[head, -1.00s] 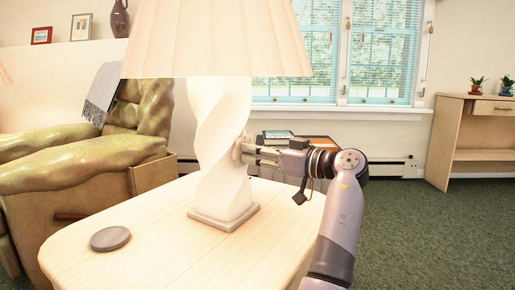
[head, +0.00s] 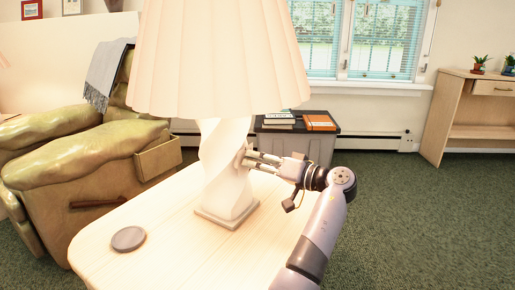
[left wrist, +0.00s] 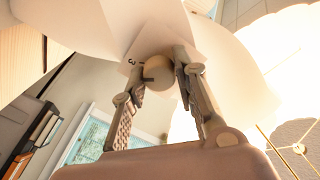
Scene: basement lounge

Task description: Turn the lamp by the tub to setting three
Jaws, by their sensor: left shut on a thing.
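The lamp has a pleated cream shade (head: 220,60) and a white twisted body (head: 222,150) on a square base. It stands upright on a pale wooden table (head: 180,265) and glows. My left gripper (head: 248,157) reaches the body's right side. In the left wrist view its fingers (left wrist: 160,75) are shut on a round beige knob (left wrist: 160,70), one on each side. A dark pointer on the knob points left, close to a printed figure that looks like 3 (left wrist: 134,62). Other marks are hidden. A low round grey thing (head: 128,239), perhaps the tub, lies on the table. My right gripper does not show.
A green armchair (head: 85,185) with a grey throw (head: 105,75) stands at left behind the table. A grey cabinet (head: 300,150) with books on top is behind the lamp. A wooden desk (head: 480,103) stands at far right. Green carpet on the right is clear.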

